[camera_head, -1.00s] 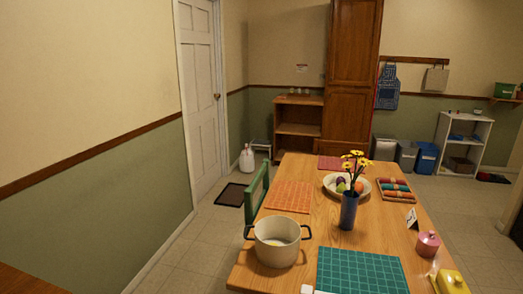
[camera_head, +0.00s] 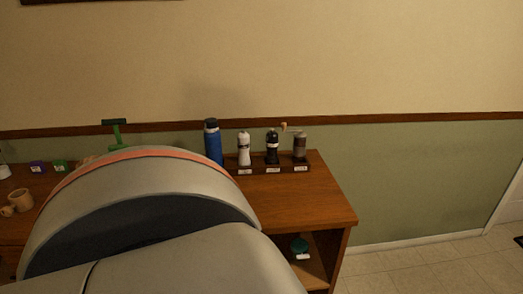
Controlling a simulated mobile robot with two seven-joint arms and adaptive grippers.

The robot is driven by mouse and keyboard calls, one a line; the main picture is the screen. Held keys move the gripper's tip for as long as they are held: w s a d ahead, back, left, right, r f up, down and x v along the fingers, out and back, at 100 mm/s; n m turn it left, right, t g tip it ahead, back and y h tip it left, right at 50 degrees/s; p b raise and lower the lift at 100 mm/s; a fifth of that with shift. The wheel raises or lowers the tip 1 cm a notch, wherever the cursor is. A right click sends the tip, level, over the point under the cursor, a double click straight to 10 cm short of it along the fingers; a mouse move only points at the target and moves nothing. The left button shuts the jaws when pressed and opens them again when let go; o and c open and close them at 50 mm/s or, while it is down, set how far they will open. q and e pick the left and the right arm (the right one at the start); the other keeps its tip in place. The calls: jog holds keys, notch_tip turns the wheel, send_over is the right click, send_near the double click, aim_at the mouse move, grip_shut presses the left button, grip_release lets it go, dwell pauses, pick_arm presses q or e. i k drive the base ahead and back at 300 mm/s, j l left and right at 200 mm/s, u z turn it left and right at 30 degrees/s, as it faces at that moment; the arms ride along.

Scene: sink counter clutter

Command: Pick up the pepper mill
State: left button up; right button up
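A low dark wooden rack (camera_head: 258,170) with small white labels stands at the back of a wooden counter, near its right end. In it, from left to right, stand a white mill (camera_head: 244,150), a black mill (camera_head: 272,149) and a dark grey-brown grinder (camera_head: 300,147) with a crank on top. The black one looks like the pepper mill; the labels are too small to read. All three stand upright. Neither of my grippers is in view. A large part of my own body hides the counter's middle and front left.
A blue bottle (camera_head: 213,143) stands just left of the rack. Mugs (camera_head: 18,201) and small boxes (camera_head: 60,166) are at the far left. The counter top (camera_head: 305,205) in front of the rack is clear. A teal-lidded item (camera_head: 299,246) sits on the shelf below.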

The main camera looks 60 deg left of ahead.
aim_at(271, 158)
jog(key=u, duration=2)
jog(key=l+u, duration=0.1)
jog(key=l, duration=0.15)
jog(key=i+l+u, duration=0.1)
jog(key=i+l, duration=0.05)
jog(key=l, duration=0.1)
